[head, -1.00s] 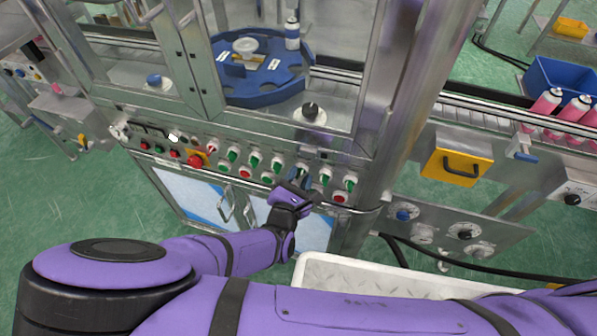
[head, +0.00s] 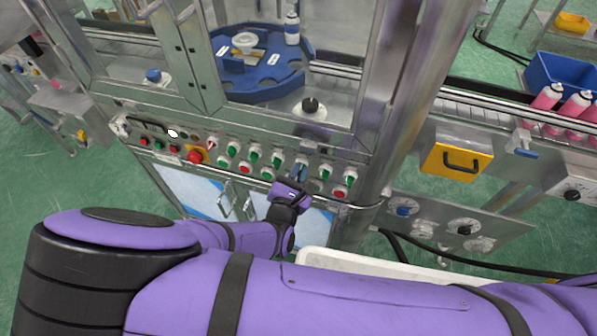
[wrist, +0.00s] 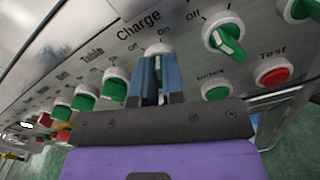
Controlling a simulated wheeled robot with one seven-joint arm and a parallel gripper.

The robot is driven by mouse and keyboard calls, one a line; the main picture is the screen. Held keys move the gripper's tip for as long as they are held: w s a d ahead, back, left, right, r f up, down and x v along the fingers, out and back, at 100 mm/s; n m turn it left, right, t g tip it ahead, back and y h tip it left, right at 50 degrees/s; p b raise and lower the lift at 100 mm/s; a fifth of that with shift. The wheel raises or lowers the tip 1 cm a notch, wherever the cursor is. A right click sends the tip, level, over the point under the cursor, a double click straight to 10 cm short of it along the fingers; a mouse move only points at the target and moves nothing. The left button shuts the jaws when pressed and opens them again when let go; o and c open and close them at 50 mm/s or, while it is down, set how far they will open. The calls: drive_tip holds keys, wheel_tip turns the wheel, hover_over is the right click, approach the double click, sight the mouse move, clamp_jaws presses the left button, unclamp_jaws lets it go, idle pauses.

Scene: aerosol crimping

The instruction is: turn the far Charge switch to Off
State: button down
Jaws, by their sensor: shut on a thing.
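The Charge switch (wrist: 158,47) is a round knob with a white collar under the printed word Charge in the wrist view. My gripper (wrist: 159,72) has its two blue fingers closed around its handle, which they mostly hide. I cannot read whether the handle points to Off or On. In the head view my gripper (head: 300,173) reaches up to the right part of the control panel (head: 215,141), at the upper row of switches.
A green switch (wrist: 224,37) stands right of my fingers, with a red Test button (wrist: 273,71) below it. Several green switches, including one by my fingers (wrist: 116,83), run left. A red emergency stop (head: 194,157) and blue turntable (head: 262,88) show in the head view.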

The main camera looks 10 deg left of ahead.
drive_tip(key=n, duration=0.9)
drive_tip(key=shift+a+n, duration=0.2)
drive_tip(key=shift+n, duration=0.2)
idle(0.4)
drive_tip(key=c, duration=1.2)
unclamp_jaws()
drive_tip(key=s, duration=1)
drive_tip(key=shift+s+a, duration=0.4)
